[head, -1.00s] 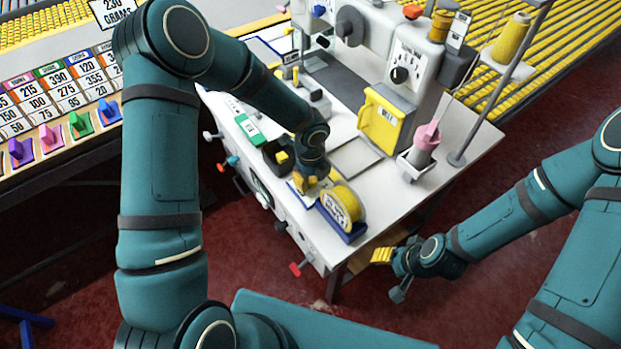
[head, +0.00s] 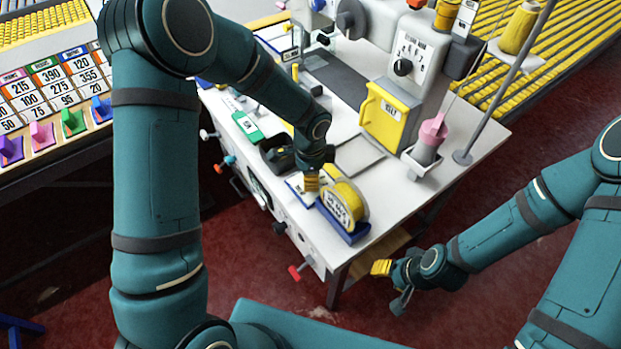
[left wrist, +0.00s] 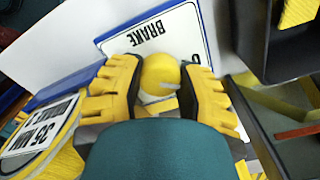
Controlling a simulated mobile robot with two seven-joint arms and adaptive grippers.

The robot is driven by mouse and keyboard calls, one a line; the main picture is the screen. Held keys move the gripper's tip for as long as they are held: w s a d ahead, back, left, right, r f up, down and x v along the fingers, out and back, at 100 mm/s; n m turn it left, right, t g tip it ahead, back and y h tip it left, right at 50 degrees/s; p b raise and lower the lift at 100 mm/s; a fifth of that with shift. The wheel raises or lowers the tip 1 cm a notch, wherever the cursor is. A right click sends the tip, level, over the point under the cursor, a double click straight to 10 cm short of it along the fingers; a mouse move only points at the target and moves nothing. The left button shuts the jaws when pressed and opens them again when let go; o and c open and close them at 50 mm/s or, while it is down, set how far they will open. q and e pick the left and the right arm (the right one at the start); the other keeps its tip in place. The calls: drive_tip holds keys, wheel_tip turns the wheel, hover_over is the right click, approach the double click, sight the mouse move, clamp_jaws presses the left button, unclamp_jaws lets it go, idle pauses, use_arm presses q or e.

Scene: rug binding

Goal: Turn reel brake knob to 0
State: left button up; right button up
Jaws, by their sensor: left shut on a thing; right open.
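The reel brake knob (left wrist: 158,76) is a round yellow knob with a grey mark, seen in the left wrist view. It sits in front of a white plate (left wrist: 112,44) with a blue edge, which reads BRAKE upside down, with a 0 partly visible. My left gripper (head: 312,182) points down over this plate, beside the yellow reel (head: 345,202). In the left wrist view its ridged yellow fingers (left wrist: 160,88) are shut on the knob, one on each side. The pointer's exact setting cannot be read. My right gripper (head: 390,284) is open and empty, off the table's front right corner.
The reel stands in a blue holder (head: 345,232) close to my left gripper. A black open bin (head: 276,154) and a green-labelled item (head: 247,127) lie behind. A red handle (head: 300,271) juts from the table front. A pink cone (head: 433,130) stands at right.

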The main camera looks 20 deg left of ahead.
use_arm(q)
drive_tip(key=shift+n+b, duration=0.45)
drive_tip(key=shift+n, duration=0.95)
drive_tip(key=shift+a, duration=0.1)
drive_tip(key=o, duration=1.2)
drive_tip(key=shift+r, duration=0.5)
wheel_tip(320, 180, up, 11)
